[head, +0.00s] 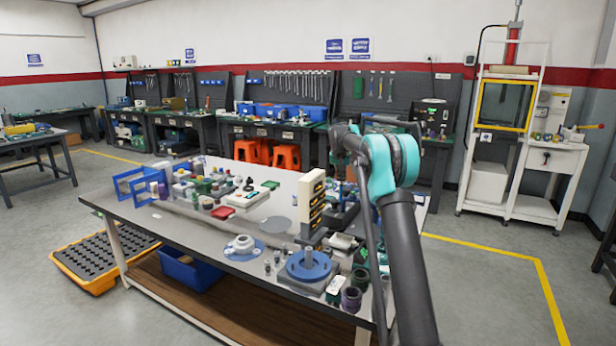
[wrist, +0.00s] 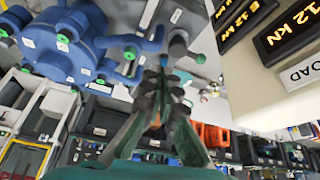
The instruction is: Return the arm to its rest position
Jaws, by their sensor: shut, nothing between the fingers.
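My gripper (wrist: 163,68) shows in the middle of the wrist view, its dark green fingers closing together at the tips with nothing seen between them. In the head view my arm rises at the right, bends at a teal joint and reaches out over the workbench (head: 215,235); the gripper itself cannot be clearly made out there. A beige display unit (head: 311,205) stands on the bench, and its lit kN readouts also show close at the right of the wrist view (wrist: 285,95). A blue flanged fixture (wrist: 65,45) fills the wrist view's upper left.
Blue round flanges (head: 309,268), dark cylinders (head: 351,300) and many small parts crowd the bench. A yellow-framed test rig (head: 505,105) stands at the back right. Orange stools (head: 287,157) are by the rear benches. The floor at right is clear.

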